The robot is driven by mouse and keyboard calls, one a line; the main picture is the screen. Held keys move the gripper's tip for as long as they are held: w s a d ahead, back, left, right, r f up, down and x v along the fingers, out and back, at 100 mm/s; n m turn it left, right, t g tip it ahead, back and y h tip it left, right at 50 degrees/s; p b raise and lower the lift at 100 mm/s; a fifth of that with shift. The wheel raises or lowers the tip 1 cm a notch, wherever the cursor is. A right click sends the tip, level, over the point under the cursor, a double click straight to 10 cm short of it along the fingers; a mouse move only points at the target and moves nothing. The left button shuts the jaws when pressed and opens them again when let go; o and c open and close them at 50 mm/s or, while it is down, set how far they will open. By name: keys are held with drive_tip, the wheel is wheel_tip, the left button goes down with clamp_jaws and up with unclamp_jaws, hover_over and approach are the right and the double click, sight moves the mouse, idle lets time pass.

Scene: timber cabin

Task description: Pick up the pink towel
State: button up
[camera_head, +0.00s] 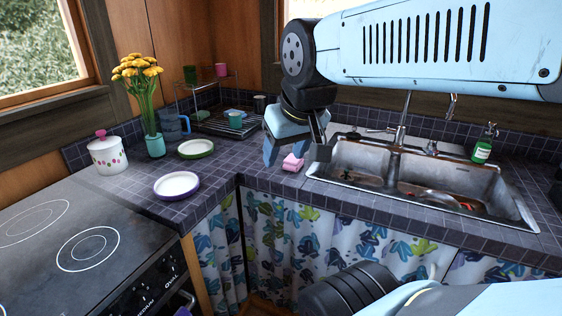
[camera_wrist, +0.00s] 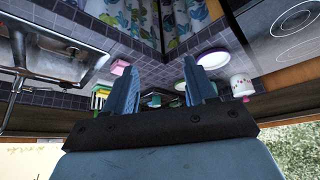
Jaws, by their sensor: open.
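The pink towel (camera_head: 292,163) is a small folded stack on the tiled counter, just left of the sink. My gripper (camera_head: 295,146) hangs over the counter right by the towel, its fingers apart and nothing between them. In the wrist view the scene is upside down. There the towel (camera_wrist: 120,66) lies beside the left finger, outside the gap of my open gripper (camera_wrist: 159,82), and the finger partly hides it.
The metal sink (camera_head: 350,157) with items in it adjoins the towel on the right. Plates (camera_head: 177,186), a dish rack (camera_head: 215,122), a flower vase (camera_head: 155,146) and a white pot (camera_head: 107,156) stand left. A stove (camera_head: 60,240) fills the lower left. The counter corner is clear.

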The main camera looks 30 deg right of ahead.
drive_tip(key=o, duration=0.6)
drive_tip(key=w+d+n, duration=0.1)
drive_tip(key=w, duration=0.1)
drive_tip(key=w+d+n+h, duration=0.1)
drive_tip(key=w+n, duration=0.1)
drive_tip(key=w+d+n+h, duration=0.1)
drive_tip(key=w+n, duration=0.1)
drive_tip(key=w, duration=0.1)
drive_tip(key=shift+d+f+g, duration=0.35)
drive_tip(key=shift+g, duration=0.05)
drive_tip(key=w+d+n, duration=0.1)
drive_tip(key=w+n, duration=0.1)
drive_tip(key=w, duration=0.1)
drive_tip(key=w+d+f+n+h, duration=0.1)
drive_tip(key=w+d+n, duration=0.1)
drive_tip(key=n, duration=0.1)
drive_tip(key=w+d+f+n+h, duration=0.1)
drive_tip(key=w+n, duration=0.1)
drive_tip(key=w, duration=0.1)
drive_tip(key=shift+w+d+f, duration=0.2)
drive_tip(key=shift+w+f, duration=0.05)
drive_tip(key=shift+w, duration=0.05)
drive_tip(key=n+h, duration=0.1)
drive_tip(key=n, duration=1.2)
approach(293, 158)
drive_tip(key=shift+g, duration=0.4)
drive_tip(key=x, duration=0.5)
drive_tip(key=shift+w+a, duration=0.2)
drive_tip(key=shift+d+x, duration=0.2)
drive_tip(key=shift+x, duration=2.45)
